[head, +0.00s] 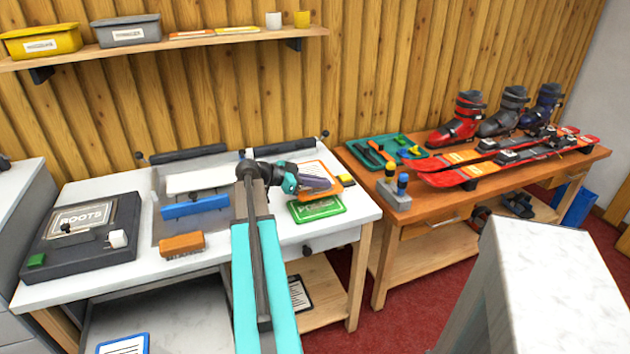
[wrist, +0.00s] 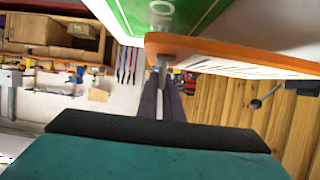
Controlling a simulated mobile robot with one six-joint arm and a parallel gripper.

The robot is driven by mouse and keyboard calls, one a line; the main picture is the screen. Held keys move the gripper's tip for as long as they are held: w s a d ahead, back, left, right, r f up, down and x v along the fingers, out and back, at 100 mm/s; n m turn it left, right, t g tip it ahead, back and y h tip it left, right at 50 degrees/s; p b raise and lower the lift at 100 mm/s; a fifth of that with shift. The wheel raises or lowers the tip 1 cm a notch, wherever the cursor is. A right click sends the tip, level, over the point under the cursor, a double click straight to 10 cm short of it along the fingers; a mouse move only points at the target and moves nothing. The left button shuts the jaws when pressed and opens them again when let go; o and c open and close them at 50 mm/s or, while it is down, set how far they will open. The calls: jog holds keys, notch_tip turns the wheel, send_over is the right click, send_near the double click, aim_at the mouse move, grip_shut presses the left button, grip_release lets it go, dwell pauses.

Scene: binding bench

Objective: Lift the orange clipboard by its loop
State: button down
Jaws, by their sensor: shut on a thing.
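The orange clipboard (head: 346,180) with a white sheet is at the right end of the white bench, partly hidden behind my gripper (head: 322,184). In the wrist view the clipboard (wrist: 200,45) shows nearly edge-on, its orange edge close above my fingertips (wrist: 163,82). A small grey piece, apparently its loop (wrist: 163,62), sits at that edge between my fingers. My gripper is shut on it. Whether the clipboard touches the bench is not clear.
A green-and-white board (head: 316,208) lies just in front of the clipboard. A wooden bench (head: 440,207) with skis stands right.

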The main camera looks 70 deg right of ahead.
jog(key=shift+s+a+r, duration=0.15)
jog(key=shift+s+a, duration=0.85)
jog(key=shift+s, duration=0.1)
jog(key=shift+r, duration=0.1)
